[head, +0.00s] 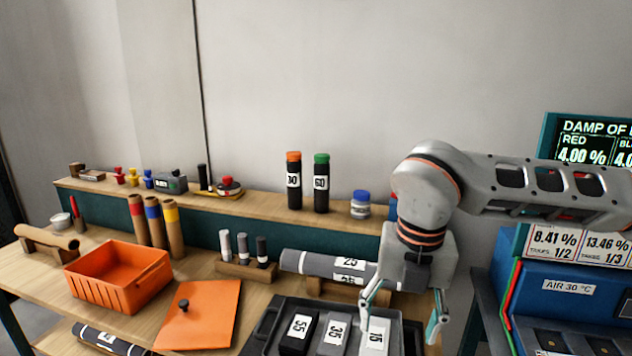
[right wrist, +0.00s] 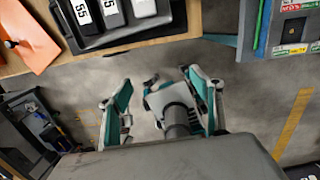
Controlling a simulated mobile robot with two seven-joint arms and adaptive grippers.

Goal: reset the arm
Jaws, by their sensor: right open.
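My right gripper (head: 403,318) hangs down at the right of the head view, with its fingers apart and nothing between them. In the right wrist view my right gripper (right wrist: 163,100) also shows spread and empty fingers, with floor and parts of my own body behind them. In the head view it covers part of a dark tray (head: 262,328) with blocks marked 55, 35 and 15. In the right wrist view that tray (right wrist: 125,38) lies off to the top, apart from the fingers. My left arm and gripper are not in view.
The wooden bench (head: 100,245) holds an orange bin (head: 118,278), an orange lid (head: 200,312) with a black knob, and a grey roll (head: 325,265). Two black bottles, orange-capped (head: 294,182) and green-capped (head: 321,184), stand on the back shelf. A blue machine (head: 570,305) stands at right.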

